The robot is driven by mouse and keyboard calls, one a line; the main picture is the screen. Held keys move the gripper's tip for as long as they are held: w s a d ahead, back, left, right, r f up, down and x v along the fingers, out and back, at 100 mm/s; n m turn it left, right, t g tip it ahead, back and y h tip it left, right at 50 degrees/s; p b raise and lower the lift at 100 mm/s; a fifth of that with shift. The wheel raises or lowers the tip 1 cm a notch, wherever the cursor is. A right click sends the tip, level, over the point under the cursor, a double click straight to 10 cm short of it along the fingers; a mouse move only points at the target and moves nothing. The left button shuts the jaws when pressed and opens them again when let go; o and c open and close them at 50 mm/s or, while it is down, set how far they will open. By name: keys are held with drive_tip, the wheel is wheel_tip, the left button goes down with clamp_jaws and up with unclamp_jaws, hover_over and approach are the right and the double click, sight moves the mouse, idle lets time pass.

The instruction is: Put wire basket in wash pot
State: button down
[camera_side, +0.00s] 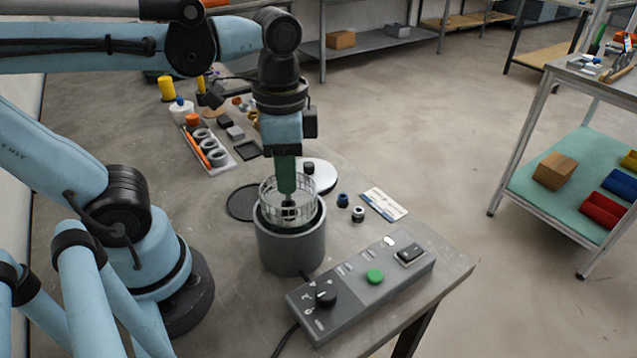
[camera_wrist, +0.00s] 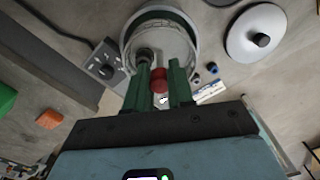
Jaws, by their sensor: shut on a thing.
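The wire basket (camera_side: 271,209) is a round, silvery mesh basket at the mouth of the wash pot (camera_side: 291,250), a dark grey cylinder on the table. The basket's upper part stands above the pot rim and its lower part is hidden inside the pot; I cannot tell whether it touches the bottom. My gripper (camera_side: 288,199) points straight down into the basket, its green fingers shut. In the wrist view my gripper (camera_wrist: 159,88) has a red knob (camera_wrist: 159,74) between its fingertips, apparently the basket's handle. The pot's round rim (camera_wrist: 191,28) shows beyond the fingers.
A control box (camera_side: 362,285) with a green button stands in front of the pot. A pale lid (camera_side: 320,174) lies behind it and a black disc (camera_side: 242,202) to its left. Small blue-and-black parts (camera_side: 343,200) and a card (camera_side: 384,204) lie right. A parts tray (camera_side: 222,160) is further back.

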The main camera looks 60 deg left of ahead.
drive_tip(key=shift+f, duration=4.75)
drive_tip(key=shift+f, duration=0.1)
drive_tip(key=c, duration=0.9)
unclamp_jaws()
drive_tip(key=c, duration=0.3)
drive_tip(key=shift+r, duration=0.75)
drive_tip(key=shift+r, duration=0.1)
